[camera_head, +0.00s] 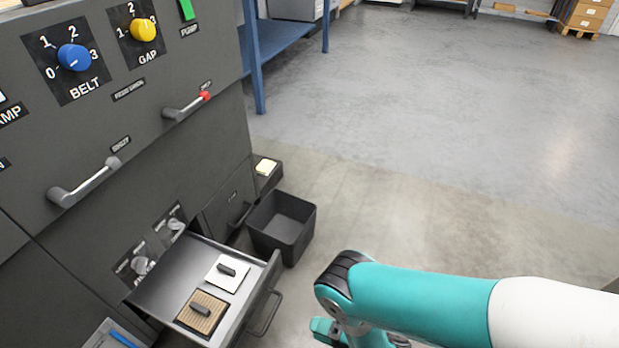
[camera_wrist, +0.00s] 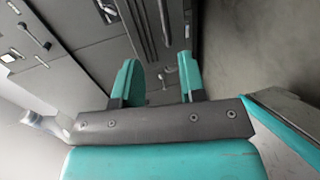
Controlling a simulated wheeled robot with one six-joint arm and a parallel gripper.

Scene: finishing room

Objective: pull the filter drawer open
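A drawer (camera_head: 170,278) stands pulled out from the dark grey machine, with a bar handle (camera_head: 265,313) on its front. A white pad (camera_head: 222,275) and a brown ribbed pad (camera_head: 203,315), each with a dark grip, lie in it. A closed front (camera_head: 228,203) with a dark handle (camera_head: 240,214) is to its right; its small label is unreadable, so I cannot tell which is the filter drawer. My gripper (camera_wrist: 158,75) is open and empty in the wrist view, fingers apart. In the head view it is mostly cut off at the bottom, right of the open drawer.
A black open bin (camera_head: 283,225) stands on the floor behind the open drawer. Levers (camera_head: 85,182) and knobs (camera_head: 73,57) stick out from the machine (camera_head: 165,140). A blue bench (camera_head: 260,60) is behind. The floor (camera_head: 420,130) to the right is clear.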

